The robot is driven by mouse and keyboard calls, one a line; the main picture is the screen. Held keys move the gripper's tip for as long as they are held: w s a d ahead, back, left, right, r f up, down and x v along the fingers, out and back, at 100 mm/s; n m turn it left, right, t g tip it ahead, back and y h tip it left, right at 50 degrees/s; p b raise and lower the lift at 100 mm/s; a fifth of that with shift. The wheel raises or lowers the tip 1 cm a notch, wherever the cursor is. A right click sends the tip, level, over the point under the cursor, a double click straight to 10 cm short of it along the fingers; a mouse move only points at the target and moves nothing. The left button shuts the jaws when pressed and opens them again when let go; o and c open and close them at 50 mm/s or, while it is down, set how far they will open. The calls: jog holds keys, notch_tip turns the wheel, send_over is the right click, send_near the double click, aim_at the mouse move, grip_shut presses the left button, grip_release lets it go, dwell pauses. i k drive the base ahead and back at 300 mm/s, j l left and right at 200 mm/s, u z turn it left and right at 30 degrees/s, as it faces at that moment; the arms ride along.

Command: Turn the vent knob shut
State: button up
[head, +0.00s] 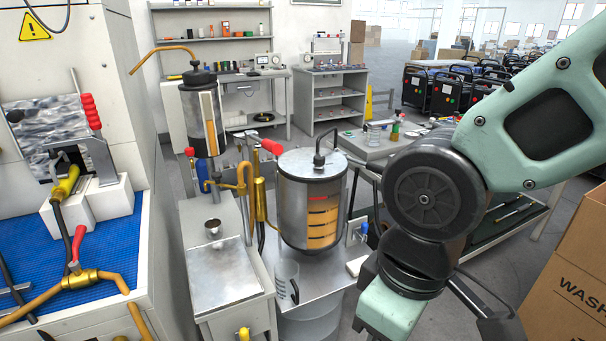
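No part is labelled as the vent knob, and I cannot tell which one it is. A steel tank (313,203) with an amber sight window stands in the middle, with a black fitting (318,158) on its lid. A red lever handle (272,147) is beside its upper left. A small blue knob (364,228) is at its right. A yellow knob (243,333) is at the bottom of the picture, on the front of the steel stand. A smaller steel cylinder (203,122) stands at left. My arm comes in from the right and runs down; my gripper is out of the picture.
A white machine with a blue mat (105,248), a brass valve with a red handle (80,243) and hoses fills the left. A clear jug (286,283) stands below the tank. A cardboard box (570,270) is at right. Shelves and benches stand behind.

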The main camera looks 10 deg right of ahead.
aim_at(319, 160)
jog(key=i+l, duration=0.9)
jog(key=i+l+z, duration=0.05)
jog(key=i, duration=0.05)
